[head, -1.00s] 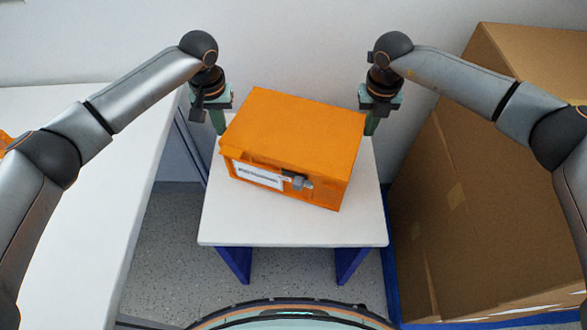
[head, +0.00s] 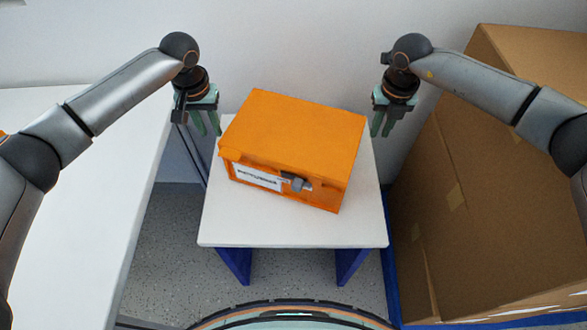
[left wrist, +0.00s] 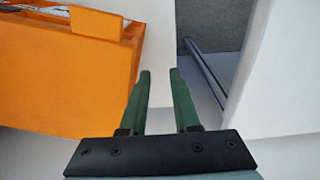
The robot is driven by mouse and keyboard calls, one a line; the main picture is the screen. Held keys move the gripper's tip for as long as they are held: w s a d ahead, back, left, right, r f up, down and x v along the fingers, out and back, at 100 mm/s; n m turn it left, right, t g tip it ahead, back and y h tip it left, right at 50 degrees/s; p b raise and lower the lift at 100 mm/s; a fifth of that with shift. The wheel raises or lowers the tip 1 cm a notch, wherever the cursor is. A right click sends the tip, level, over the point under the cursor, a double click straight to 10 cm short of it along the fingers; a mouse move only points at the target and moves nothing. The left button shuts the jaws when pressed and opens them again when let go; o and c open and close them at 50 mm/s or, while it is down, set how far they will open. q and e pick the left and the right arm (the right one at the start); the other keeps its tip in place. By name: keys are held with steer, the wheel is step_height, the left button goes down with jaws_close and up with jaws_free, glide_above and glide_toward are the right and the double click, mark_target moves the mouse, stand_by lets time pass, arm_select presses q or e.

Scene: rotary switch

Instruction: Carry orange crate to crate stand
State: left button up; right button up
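The orange crate (head: 295,135) sits slightly turned on a small white-topped stand with blue legs (head: 290,232). Its front has a white label and a grey latch or knob. My left gripper (head: 208,130) is open and empty, apart from the crate's left side. In the left wrist view the green fingers (left wrist: 160,75) are parted with nothing between them, and the crate (left wrist: 65,65) is to their left. My right gripper (head: 382,132) is open and empty, apart from the crate's right side.
A long white table (head: 85,230) stands at the left, with a gap of floor between it and the stand. A large brown cardboard box (head: 470,210) stands close on the right, on something blue. A pale wall is behind the stand.

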steer(key=shift+o, duration=0.5)
arm_select(q)
step_height(320, 180, up, 12)
steer(key=shift+s, duration=0.45)
arm_select(e)
step_height(320, 180, up, 12)
steer(key=shift+s, duration=0.45)
